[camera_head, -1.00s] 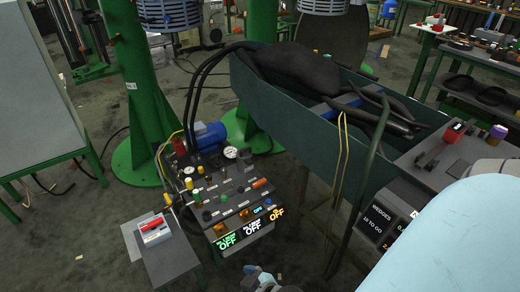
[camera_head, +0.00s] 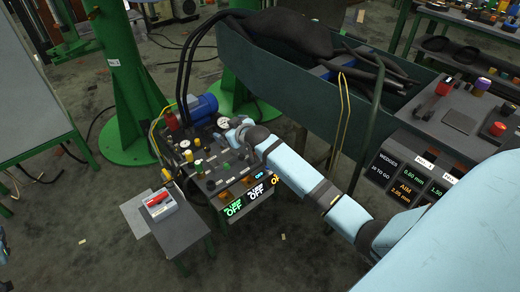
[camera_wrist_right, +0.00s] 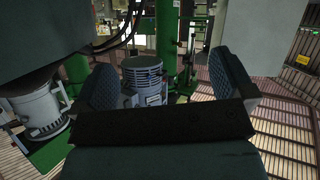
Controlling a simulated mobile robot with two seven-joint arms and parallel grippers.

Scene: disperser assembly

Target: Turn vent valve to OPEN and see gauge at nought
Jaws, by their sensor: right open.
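The pump unit's sloping control panel (camera_head: 213,185) stands left of centre in the head view, with several coloured knobs on it. I cannot tell which knob is the vent valve. A round white gauge (camera_head: 223,122) shows at the panel's back, and a smaller gauge (camera_head: 185,144) is left of it; their needles are too small to read. My right gripper (camera_head: 236,126) is over the panel's back right part, close beside the larger gauge, and hides some controls. In the right wrist view its fingers (camera_wrist_right: 168,88) are apart with nothing between them. Only a sliver, possibly my left gripper, shows at the left edge.
A small stand (camera_head: 180,235) with a red-and-white box (camera_head: 158,203) is in front left. A green trough (camera_head: 290,105) and a thin bent frame stand right of the panel. A blue motor (camera_head: 196,108) and hoses are behind.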

